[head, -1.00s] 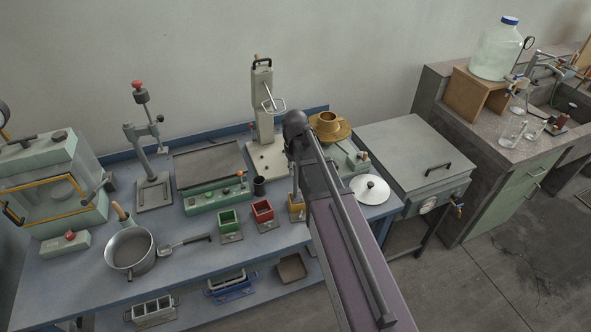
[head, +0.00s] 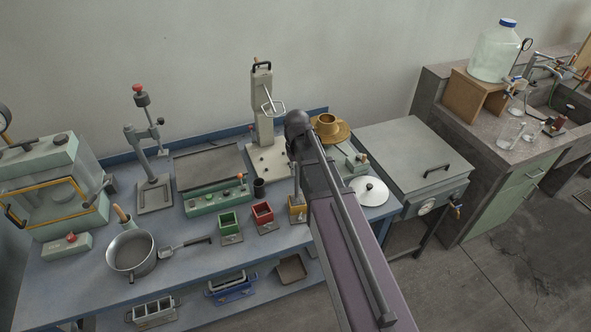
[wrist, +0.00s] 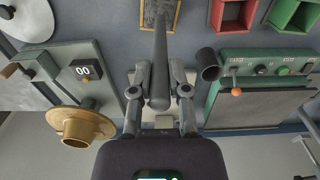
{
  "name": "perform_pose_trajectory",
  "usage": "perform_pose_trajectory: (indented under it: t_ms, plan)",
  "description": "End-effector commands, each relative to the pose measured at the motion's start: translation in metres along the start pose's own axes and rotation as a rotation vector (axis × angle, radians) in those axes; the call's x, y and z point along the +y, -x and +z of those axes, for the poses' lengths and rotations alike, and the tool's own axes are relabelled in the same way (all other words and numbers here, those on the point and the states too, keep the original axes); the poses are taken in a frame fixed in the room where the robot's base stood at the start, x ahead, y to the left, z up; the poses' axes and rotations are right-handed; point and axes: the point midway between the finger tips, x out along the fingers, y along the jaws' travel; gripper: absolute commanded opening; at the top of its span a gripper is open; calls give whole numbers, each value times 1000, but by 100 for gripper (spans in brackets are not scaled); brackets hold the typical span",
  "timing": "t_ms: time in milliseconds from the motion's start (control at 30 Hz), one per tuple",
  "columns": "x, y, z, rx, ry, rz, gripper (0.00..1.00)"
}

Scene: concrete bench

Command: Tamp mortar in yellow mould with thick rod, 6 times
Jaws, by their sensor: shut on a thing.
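The yellow mould (head: 299,215) stands near the bench's front edge, right of the red mould (head: 262,212), partly hidden by my arm. It also shows at the top of the wrist view (wrist: 158,14). My gripper (wrist: 161,88) is shut on the thick grey rod (wrist: 160,50), which shows in the head view as a thin upright piece (head: 296,180). The rod points down over the yellow mould, its lower end at or in the mould.
A green mould (head: 229,222) stands left of the red one. A dark cup (head: 259,188) stands close behind. A brass-coloured flanged pot (head: 328,128), a white lid (head: 369,190) and a tall press (head: 262,105) are nearby. A pan (head: 131,254) sits at left.

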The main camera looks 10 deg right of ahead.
Motion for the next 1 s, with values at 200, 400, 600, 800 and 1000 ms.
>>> perform_pose_trajectory:
  t_ms: [200,400,600,800,1000]
  plan:
    - [2,10,1,0,0,0,0]
    - [2,9,1,0,0,0,0]
    - [2,14,1,0,0,0,0]
    - [2,30,1,0,0,0,0]
    - [2,48,1,0,0,0,0]
